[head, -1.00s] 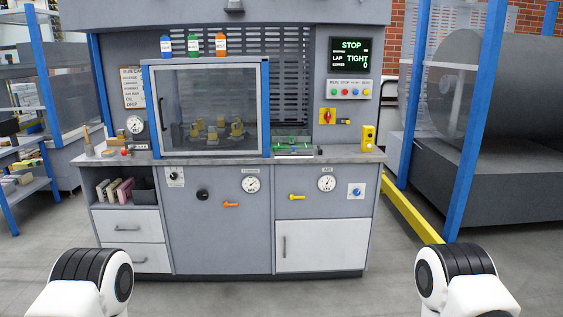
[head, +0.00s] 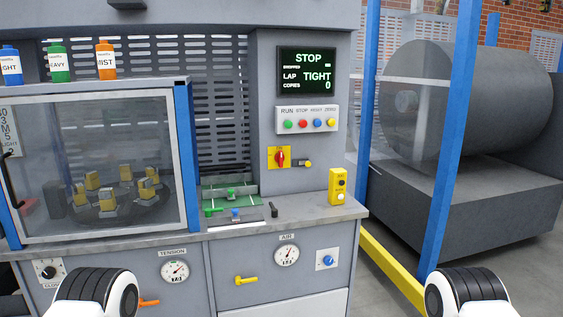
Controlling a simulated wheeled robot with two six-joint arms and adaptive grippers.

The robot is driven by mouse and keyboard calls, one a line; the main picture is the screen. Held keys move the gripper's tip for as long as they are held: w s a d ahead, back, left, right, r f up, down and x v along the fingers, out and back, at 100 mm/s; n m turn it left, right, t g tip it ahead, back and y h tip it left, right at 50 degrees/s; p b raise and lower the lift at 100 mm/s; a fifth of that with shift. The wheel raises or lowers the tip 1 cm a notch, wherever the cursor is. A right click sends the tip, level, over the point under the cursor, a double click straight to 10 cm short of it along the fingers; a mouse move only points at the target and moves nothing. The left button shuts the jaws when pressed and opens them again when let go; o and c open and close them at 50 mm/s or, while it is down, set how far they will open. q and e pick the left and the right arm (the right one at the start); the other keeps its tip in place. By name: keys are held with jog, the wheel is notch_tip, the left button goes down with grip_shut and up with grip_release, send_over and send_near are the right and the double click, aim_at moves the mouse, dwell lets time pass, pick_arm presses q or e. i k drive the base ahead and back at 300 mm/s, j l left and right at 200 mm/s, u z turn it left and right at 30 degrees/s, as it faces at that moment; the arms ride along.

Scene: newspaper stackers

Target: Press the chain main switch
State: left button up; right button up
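A red rotary knob on a yellow plate (head: 280,157) is on the grey panel right of the slatted guard in the head view; it looks like a main switch, but no label on it can be read. A small yellow-tipped lever (head: 304,163) sticks out beside it. Above them is a white button strip (head: 306,119) with green, red, blue and yellow buttons. Over that, a display (head: 307,72) reads STOP, LAP TIGHT, COPIES 0. Only rounded white and black parts of my arms show at the bottom edge. Both grippers are out of view.
A yellow box with buttons (head: 338,186) stands on the worktop's right end. A glass-fronted cabinet (head: 100,165) is at left, with bottles on top. Below are dials and a yellow lever (head: 246,281). A blue post (head: 449,150) and large grey roll (head: 480,100) are at right.

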aim_at(279, 157)
jog(key=i+j+z, duration=0.3)
jog(key=i+j, duration=0.15)
jog(key=i+j+z, duration=0.3)
jog(key=i+j, duration=0.1)
jog(key=j, duration=0.1)
